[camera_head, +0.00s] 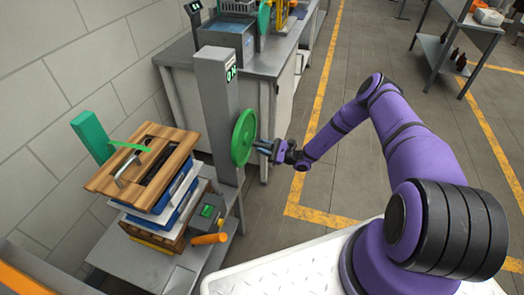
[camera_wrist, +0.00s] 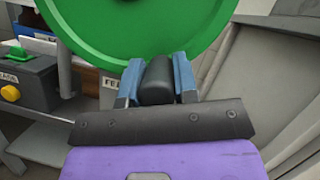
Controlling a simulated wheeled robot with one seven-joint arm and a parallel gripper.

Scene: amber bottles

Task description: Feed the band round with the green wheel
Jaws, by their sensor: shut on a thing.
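The green wheel (camera_head: 243,137) stands on edge on the side of a grey column (camera_head: 216,85). In the wrist view the wheel (camera_wrist: 120,28) fills the top of the picture. My gripper (camera_head: 262,146) is at the wheel's near right side. In the wrist view its blue fingers (camera_wrist: 157,80) are shut on a black handle (camera_wrist: 156,82) at the wheel's lower part. A short green strip (camera_head: 130,146), perhaps the band's end, lies over the wooden top (camera_head: 110,178) of a stack at the left. The rest of the band cannot be made out.
The stack has blue crates (camera_head: 188,190) and stands on a low grey table (camera_head: 150,262). A green post (camera_head: 92,138) stands behind.

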